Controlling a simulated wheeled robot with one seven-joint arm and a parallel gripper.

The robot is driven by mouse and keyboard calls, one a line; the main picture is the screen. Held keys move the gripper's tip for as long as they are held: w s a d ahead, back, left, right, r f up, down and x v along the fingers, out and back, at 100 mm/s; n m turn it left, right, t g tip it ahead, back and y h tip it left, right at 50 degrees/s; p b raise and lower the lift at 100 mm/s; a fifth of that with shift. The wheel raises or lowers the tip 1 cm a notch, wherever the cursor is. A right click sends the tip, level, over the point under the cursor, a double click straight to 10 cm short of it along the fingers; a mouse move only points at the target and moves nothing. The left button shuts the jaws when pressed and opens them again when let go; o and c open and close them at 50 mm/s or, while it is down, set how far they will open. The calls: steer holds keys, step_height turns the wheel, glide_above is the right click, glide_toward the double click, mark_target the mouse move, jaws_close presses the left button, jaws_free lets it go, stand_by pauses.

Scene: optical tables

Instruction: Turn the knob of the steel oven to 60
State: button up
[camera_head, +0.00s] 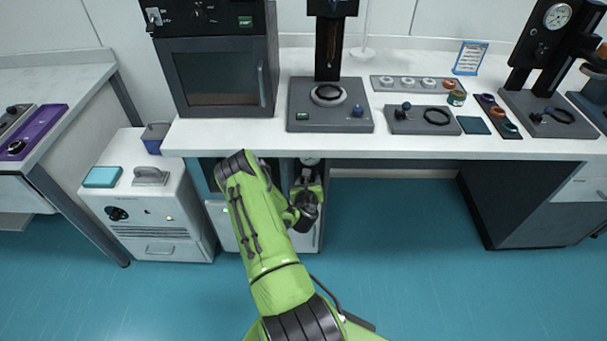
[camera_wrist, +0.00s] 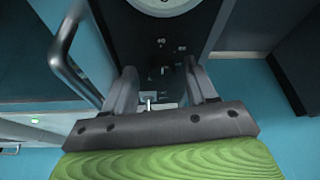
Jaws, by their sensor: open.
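A steel-coloured oven under the bench (camera_head: 217,212) is mostly behind my green arm. Its round white dial (camera_head: 310,161) is partly cut off by the bench edge. The dial also shows at the top of the wrist view (camera_wrist: 166,6), and the oven's bar handle (camera_wrist: 72,62) is at the left there. My gripper (camera_head: 309,180) is in front of the dark panel (camera_wrist: 157,32), below the dial. In the wrist view my gripper (camera_wrist: 163,80) is open, with small light and metal parts between its fingers. I cannot tell which part is the knob, nor read its setting.
The bench top (camera_head: 345,148) overhangs just above my gripper. A dark oven (camera_head: 215,75) and a press (camera_head: 330,105) stand on it. A white cabinet (camera_head: 150,205) is at the left. The blue floor (camera_head: 400,250) is clear at the right.

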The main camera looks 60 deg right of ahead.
steer(key=shift+s+r, duration=0.1)
steer(key=c, duration=1.1)
steer(key=shift+o, duration=0.2)
